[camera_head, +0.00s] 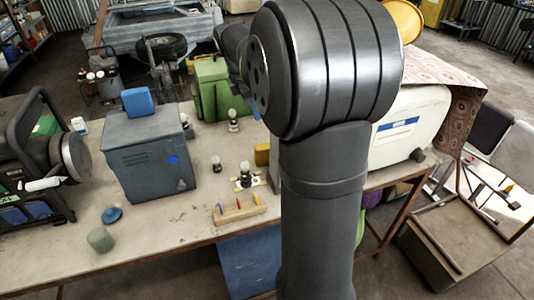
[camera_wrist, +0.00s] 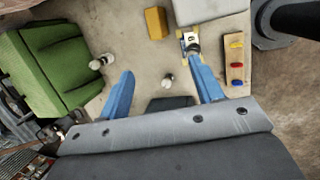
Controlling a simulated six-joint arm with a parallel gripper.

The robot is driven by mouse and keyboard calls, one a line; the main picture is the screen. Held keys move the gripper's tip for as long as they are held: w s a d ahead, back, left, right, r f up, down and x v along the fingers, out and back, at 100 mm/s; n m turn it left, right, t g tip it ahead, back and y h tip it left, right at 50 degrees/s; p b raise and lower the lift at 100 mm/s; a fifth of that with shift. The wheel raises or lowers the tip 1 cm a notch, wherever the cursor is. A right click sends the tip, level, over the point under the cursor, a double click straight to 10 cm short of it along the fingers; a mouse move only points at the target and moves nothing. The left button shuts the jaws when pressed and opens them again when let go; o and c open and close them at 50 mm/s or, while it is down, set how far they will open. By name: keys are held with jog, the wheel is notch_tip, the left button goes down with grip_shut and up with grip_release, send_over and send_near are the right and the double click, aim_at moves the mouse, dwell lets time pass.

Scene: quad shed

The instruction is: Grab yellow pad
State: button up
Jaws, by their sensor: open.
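The yellow pad (camera_head: 262,154) is a small upright yellow block on the table, partly hidden behind my arm in the head view. In the wrist view the yellow pad (camera_wrist: 155,22) lies beyond the fingertips, near the top edge. My gripper (camera_wrist: 162,66) has two blue fingers spread wide apart, with nothing held between them. The pad is apart from both fingers, ahead of the gap. The head view mostly hides my gripper behind the arm.
A green bin (camera_wrist: 55,65) stands left of the fingers. Small bulbs on bases (camera_wrist: 102,62) stand nearby. A wooden strip with coloured pegs (camera_wrist: 236,60) lies right. In the head view, a grey box (camera_head: 148,155) and white case (camera_head: 415,122) flank the pad.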

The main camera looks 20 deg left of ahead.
aim_at(261, 147)
jog(key=w+a+f+g+h, duration=0.1)
jog(key=w+a+f+h, duration=0.3)
jog(key=f, duration=0.7)
jog(key=shift+y, duration=0.4)
jog(key=x, duration=0.3)
jog(key=w+x, duration=0.1)
jog(key=x, duration=0.3)
jog(key=a+x, duration=0.1)
jog(key=x, duration=0.3)
jog(key=shift+w, duration=0.2)
jog(key=shift+w+x, duration=0.2)
jog(key=shift+x, duration=2.9)
jog(key=shift+a, duration=0.2)
jog(key=c, duration=1)
